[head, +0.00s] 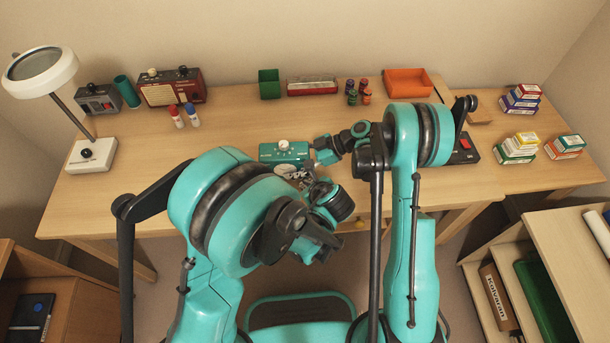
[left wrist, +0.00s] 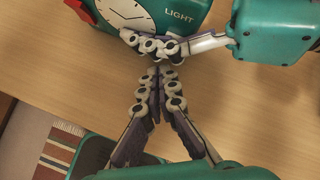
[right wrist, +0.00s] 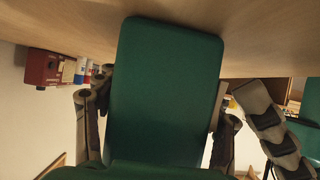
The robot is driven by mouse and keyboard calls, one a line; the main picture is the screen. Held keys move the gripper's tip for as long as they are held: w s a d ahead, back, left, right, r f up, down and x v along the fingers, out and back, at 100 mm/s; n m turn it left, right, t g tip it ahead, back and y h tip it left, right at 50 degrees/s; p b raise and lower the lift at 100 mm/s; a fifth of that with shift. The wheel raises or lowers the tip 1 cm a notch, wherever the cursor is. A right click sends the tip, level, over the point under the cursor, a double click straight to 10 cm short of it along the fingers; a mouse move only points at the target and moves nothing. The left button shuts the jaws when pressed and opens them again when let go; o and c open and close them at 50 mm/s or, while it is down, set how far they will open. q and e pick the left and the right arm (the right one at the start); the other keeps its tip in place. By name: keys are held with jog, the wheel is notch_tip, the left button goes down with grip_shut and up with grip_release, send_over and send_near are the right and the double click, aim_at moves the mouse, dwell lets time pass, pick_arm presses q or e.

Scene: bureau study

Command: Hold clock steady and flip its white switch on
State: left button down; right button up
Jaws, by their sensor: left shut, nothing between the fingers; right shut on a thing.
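The teal clock (head: 284,152) stands near the desk's front edge, with a white knob on top. The left wrist view shows part of its white dial and the word LIGHT on its front (left wrist: 182,17). My right gripper (left wrist: 155,44) is shut on the clock. In the right wrist view the clock is a dark green block (right wrist: 165,90) between my fingers. My left gripper (left wrist: 157,72) is shut and empty, with its fingertips just in front of the clock and close to my right fingers. I cannot make out the white switch.
A magnifier lamp (head: 90,155), a red radio (head: 172,90) and two glue-like bottles (head: 184,116) stand at left. Small boxes (head: 518,146) sit at right. The desk between lamp and clock is clear.

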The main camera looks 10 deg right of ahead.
pick_arm(q)
jog(key=shift+s+a+r, duration=0.1)
jog(key=shift+s, duration=1.15)
jog(key=shift+s+r, duration=0.1)
jog(key=shift+s, duration=1.15)
pick_arm(e)
jog(key=o, duration=1)
jog(key=shift+d, duration=0.1)
